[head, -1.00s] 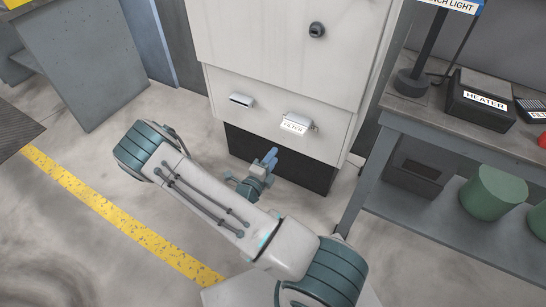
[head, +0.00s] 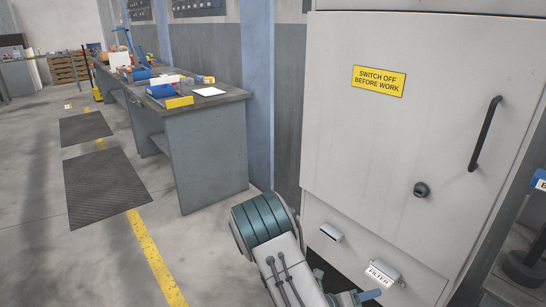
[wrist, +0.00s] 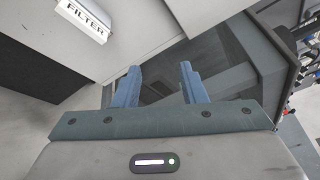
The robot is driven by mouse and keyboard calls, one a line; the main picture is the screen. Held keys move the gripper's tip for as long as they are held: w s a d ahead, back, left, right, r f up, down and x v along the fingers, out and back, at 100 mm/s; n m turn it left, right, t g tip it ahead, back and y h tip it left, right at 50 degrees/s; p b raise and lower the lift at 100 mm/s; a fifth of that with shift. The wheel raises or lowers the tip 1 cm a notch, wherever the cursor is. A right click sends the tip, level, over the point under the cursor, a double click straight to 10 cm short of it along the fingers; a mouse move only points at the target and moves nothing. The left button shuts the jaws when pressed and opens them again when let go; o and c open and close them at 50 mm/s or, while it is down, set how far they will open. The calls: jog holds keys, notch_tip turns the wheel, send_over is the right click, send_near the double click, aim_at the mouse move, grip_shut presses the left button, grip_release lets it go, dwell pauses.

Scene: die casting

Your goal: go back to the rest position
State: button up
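My gripper (wrist: 160,84) shows in the wrist view with its two blue fingers apart and nothing between them. In the head view only a blue part of it shows at the bottom edge, just below the drawer labelled FILTER (head: 380,275). The same FILTER label is at the upper left of the wrist view (wrist: 84,20). My fingers are apart from the drawer and touch nothing that I can see. Most of my forearm is cut off by the lower edge of the head view.
A pale cabinet (head: 400,140) with a yellow warning sign (head: 379,81) stands close on the right. A grey workbench (head: 205,155) with boxes and tools stands at the left. Dark mats (head: 103,188) and a yellow line (head: 155,257) mark open floor. A bench edge shows at the right.

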jog(key=s+a+r+m+g+y+p, duration=0.1)
jog(key=s+r+m+g+y+p, duration=0.35)
jog(key=r+m, duration=0.55)
jog(key=s+a+r+m+g+y+p, duration=0.1)
jog(key=s+r+m+g+y+p, duration=0.2)
jog(key=s+r+m+p, duration=0.5)
jog(key=s+a+r+m+t+y+p, duration=0.1)
jog(key=a+r+m+y+p, duration=0.1)
jog(key=r+m, duration=0.3)
jog(key=s+a+r+m+t+y+p, duration=0.1)
jog(key=a+r+m+t+y+p, duration=0.1)
jog(key=r, duration=0.8)
jog(key=s+a+r+m+t+y+p, duration=0.1)
jog(key=a+r+m+y, duration=0.3)
jog(key=r+m, duration=0.4)
jog(key=shift+s+a+r+m+t+y+p, duration=0.3)
jog(key=shift+s+a+m+t+y+p, duration=0.1)
jog(key=shift+a+t+p, duration=0.3)
